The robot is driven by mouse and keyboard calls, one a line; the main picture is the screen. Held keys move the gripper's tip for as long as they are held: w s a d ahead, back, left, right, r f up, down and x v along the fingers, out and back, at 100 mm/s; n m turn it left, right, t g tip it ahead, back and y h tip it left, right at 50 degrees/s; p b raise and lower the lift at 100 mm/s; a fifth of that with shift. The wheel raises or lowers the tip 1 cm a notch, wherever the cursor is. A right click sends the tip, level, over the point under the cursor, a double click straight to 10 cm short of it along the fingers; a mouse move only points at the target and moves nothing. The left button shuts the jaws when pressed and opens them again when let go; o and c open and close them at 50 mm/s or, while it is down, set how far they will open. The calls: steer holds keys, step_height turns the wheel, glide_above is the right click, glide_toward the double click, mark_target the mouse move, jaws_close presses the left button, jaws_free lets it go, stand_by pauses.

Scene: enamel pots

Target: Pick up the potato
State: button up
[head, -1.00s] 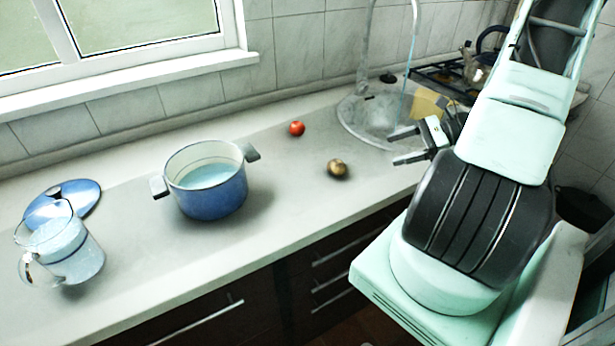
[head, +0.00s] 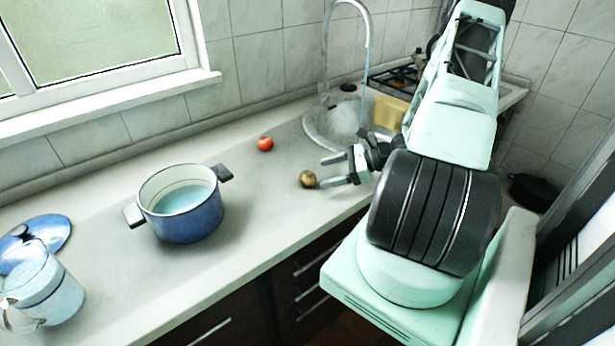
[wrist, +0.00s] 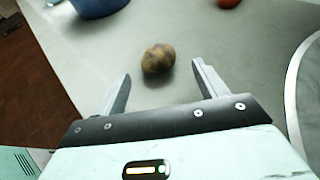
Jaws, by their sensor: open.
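The potato (head: 307,179) is small, round and brown, and lies on the counter to the right of the blue pot. In the wrist view the potato (wrist: 158,59) is just beyond the fingertips, roughly between their lines. My gripper (head: 322,171) is open and empty, its fingers pointing left toward the potato. In the wrist view both fingers of my gripper (wrist: 161,72) are spread apart, and a small gap separates them from the potato.
A blue pot (head: 187,222) holding water stands left of the potato. A red tomato (head: 265,144) lies behind it. The round sink (head: 318,128) with a faucet is behind my gripper. A glass jug (head: 45,290) and blue lid (head: 45,238) are at far left. Counter around the potato is clear.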

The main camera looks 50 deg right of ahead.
mark_target(313, 174)
steer(key=p+x, duration=0.1)
steer(key=x, duration=0.3)
steer(key=shift+a+p, duration=0.2)
steer(key=shift+p, duration=0.2)
steer(key=shift+w+a+f, duration=0.2)
steer(key=shift+w+f, duration=0.1)
steer(key=shift+w, duration=0.1)
steer(key=c, duration=1.1)
